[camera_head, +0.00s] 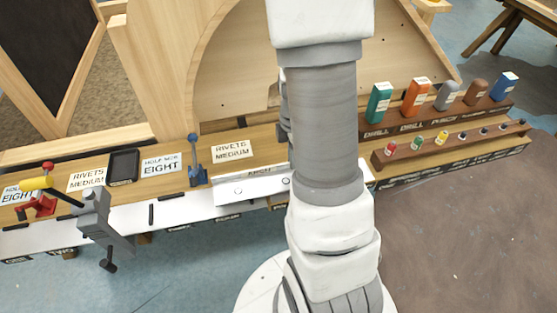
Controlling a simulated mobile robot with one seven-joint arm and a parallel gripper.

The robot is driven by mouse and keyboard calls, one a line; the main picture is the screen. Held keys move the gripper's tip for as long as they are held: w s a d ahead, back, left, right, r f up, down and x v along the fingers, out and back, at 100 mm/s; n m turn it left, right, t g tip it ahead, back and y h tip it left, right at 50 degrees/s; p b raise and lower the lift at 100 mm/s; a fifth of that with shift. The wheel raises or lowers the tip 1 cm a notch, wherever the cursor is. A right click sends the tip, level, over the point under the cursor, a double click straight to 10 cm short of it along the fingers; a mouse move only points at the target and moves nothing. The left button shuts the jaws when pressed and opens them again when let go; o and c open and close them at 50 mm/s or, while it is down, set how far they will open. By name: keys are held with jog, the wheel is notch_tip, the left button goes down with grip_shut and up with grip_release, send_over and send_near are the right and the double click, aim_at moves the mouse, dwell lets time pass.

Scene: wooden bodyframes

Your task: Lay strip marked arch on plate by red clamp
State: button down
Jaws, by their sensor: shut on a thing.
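A white strip (225,194) with a label that seems to read ARCH and round holes lies across the bench edge, left of my arm. Its middle is hidden behind my arm. My gripper (285,128) shows only as a dark sliver beside the arm, above the strip; its fingertips are hidden. It appears shut on the strip. The red clamp (41,207), with a red knob on top, stands at the far left of the bench. A white plate (30,240) lies along the front edge by it. A blue clamp (196,172) stands left of the strip.
A black tray (123,165) and several signs lie behind. Bottles (416,97) stand on stepped racks at right. A tall wooden panel (235,60) rises behind.

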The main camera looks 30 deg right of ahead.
jog(key=shift+s+d, duration=0.2)
jog(key=shift+d, duration=0.55)
jog(key=shift+s+d+r, duration=0.1)
jog(key=shift+d+r, duration=0.1)
jog(key=shift+r, duration=0.2)
jog(key=shift+r+p, duration=1.85)
jog(key=shift+r, duration=0.8)
